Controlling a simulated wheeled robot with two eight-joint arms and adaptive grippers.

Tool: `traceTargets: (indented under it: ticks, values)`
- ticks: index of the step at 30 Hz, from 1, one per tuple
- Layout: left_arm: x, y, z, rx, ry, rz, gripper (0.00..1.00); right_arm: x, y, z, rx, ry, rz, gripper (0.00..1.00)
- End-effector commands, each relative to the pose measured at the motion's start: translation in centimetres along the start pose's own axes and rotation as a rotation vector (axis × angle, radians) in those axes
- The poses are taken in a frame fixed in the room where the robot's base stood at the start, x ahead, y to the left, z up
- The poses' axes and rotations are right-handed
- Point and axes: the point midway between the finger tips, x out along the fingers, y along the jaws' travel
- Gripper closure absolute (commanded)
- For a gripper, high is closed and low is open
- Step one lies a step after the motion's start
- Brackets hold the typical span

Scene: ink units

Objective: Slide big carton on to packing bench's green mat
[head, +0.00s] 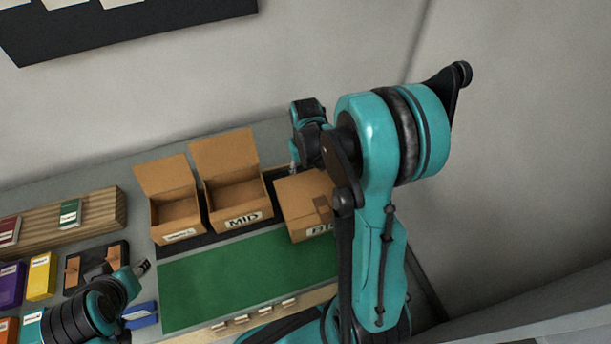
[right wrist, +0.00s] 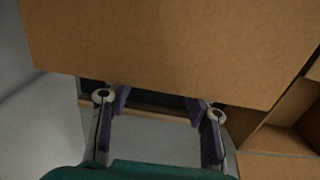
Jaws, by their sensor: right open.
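The big carton (head: 303,196) is brown, with a label on its front partly hidden by my right arm. It stands at the right end of the carton row, and its front part appears to overlap the far right part of the green mat (head: 215,283). My right gripper (head: 294,168) is at the carton's back left corner, largely hidden by its own wrist. In the right wrist view, my right gripper (right wrist: 158,107) is open and empty, with a carton face (right wrist: 170,45) close above the fingers. Contact is unclear. My left gripper (head: 144,267) is left of the mat; its jaws are too small to read.
An open MID carton (head: 238,195) and a smaller open carton (head: 175,210) stand on a black strip behind the mat. Coloured ink boxes (head: 41,275), a dark tray (head: 75,268) and a blue item (head: 141,314) lie left. The mat's left and middle are clear.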

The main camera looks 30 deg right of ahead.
Motion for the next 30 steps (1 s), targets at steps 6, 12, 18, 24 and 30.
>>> traceTargets:
  ticks: [6, 12, 18, 24, 30]
  values:
    - [0.0, 0.0, 0.0, 0.000, 0.000, 0.000, 0.60, 0.0, 0.0, 1.4, 0.000, 0.000, 0.000, 0.52]
    - [0.0, 0.0, 0.0, 0.000, 0.000, 0.000, 0.60, 0.0, 0.0, 2.6, 0.000, 0.000, 0.000, 0.52]
    - [0.0, 0.0, 0.0, 0.000, 0.000, 0.000, 0.60, 0.0, 0.0, 3.8, 0.001, 0.000, 0.000, 0.52]
    - [-0.1, 0.0, 0.0, 0.000, 0.000, 0.000, 0.60, 0.0, 0.0, 5.0, 0.001, 0.000, 0.000, 0.52]
    - [-0.1, 0.0, -0.1, 0.000, 0.000, 0.000, 0.60, 0.0, 0.0, 6.2, 0.001, 0.000, 0.000, 0.52]
